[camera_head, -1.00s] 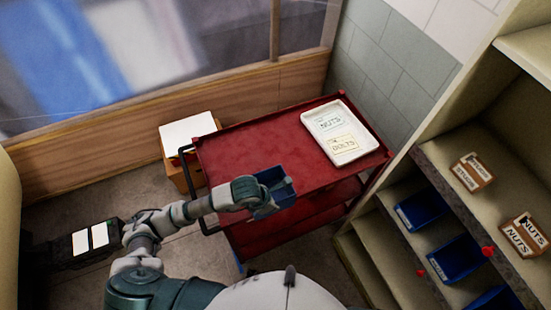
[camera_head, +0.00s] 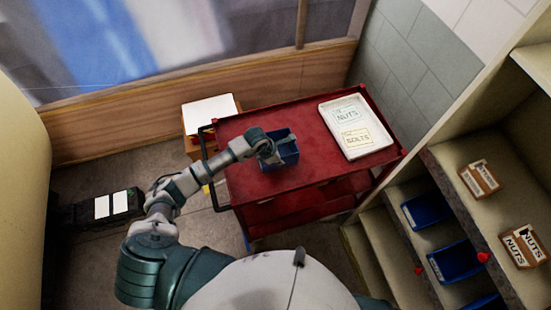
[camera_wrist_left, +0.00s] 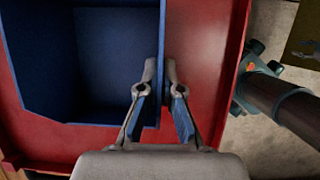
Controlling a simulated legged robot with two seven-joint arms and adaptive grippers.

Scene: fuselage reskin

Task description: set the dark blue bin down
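The dark blue bin (camera_head: 289,153) is at the left part of the red cart's top (camera_head: 300,185). I cannot tell whether it rests on the surface or hangs just above it. My left gripper (camera_head: 275,153) is at the bin's near left side. In the left wrist view, the gripper's fingers (camera_wrist_left: 161,72) are on either side of one wall of the open, empty-looking bin (camera_wrist_left: 105,60), closed on it. The red cart surface (camera_wrist_left: 208,60) shows beside and below the bin. My right gripper is not in view.
A white tray (camera_head: 379,142) with nuts and bolts labels lies on the cart's right part. Other blue bins (camera_head: 455,262) and small labelled boxes (camera_head: 480,179) stand on the shelves at right. A white-topped box (camera_head: 209,109) is behind the cart's handle.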

